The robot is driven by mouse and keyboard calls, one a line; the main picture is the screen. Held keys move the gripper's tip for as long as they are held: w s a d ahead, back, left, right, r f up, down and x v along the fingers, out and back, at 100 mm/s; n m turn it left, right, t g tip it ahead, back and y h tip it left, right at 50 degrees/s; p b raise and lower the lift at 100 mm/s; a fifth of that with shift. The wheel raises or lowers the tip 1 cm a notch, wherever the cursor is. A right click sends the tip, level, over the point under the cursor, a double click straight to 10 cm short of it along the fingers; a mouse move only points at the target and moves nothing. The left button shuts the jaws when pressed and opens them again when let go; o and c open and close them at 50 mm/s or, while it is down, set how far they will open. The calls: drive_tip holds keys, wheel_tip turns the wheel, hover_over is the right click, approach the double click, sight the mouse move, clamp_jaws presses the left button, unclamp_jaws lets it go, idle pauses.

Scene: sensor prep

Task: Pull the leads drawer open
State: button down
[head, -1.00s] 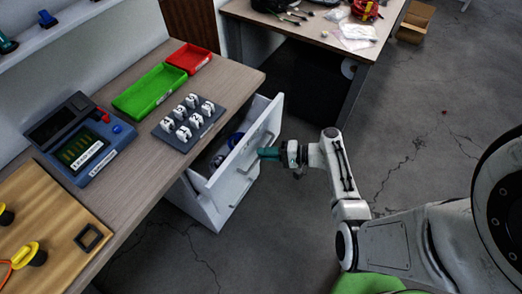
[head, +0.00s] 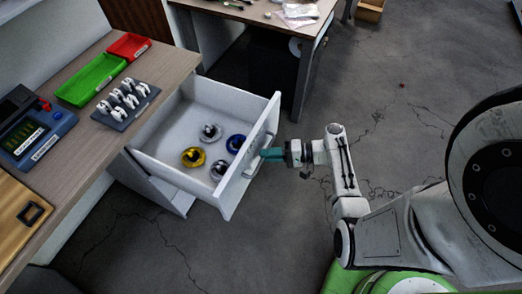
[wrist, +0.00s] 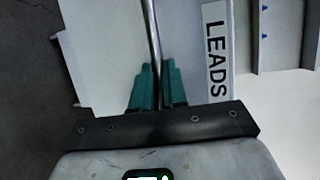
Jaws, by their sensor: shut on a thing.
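The leads drawer (head: 236,184) is a white drawer under the wooden workbench, pulled well out, with its inside in view. Coiled leads in yellow (head: 193,157), blue (head: 235,143) and pale colours lie on its floor. Its front carries a bar handle (head: 256,165) and, in the wrist view, a LEADS label (wrist: 216,48). My gripper (head: 268,154) reaches the drawer front from the right. In the wrist view, its teal fingers (wrist: 158,88) are shut on the metal bar handle (wrist: 152,35), one on each side.
The workbench (head: 150,70) holds a green tray (head: 91,80), a red tray (head: 129,46), a rack of white pieces (head: 125,103) and a blue device (head: 32,128). Another table (head: 260,14) stands behind. The floor right of the drawer is clear.

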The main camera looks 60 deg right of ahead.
drive_tip(key=shift+s, duration=1.05)
drive_tip(key=c, duration=1.2)
unclamp_jaws()
drive_tip(key=shift+o, duration=0.2)
drive_tip(key=shift+w, duration=0.1)
drive_tip(key=b+v, duration=0.1)
drive_tip(key=v, duration=1)
drive_tip(key=shift+b, duration=0.4)
drive_tip(key=shift+w+f, duration=0.1)
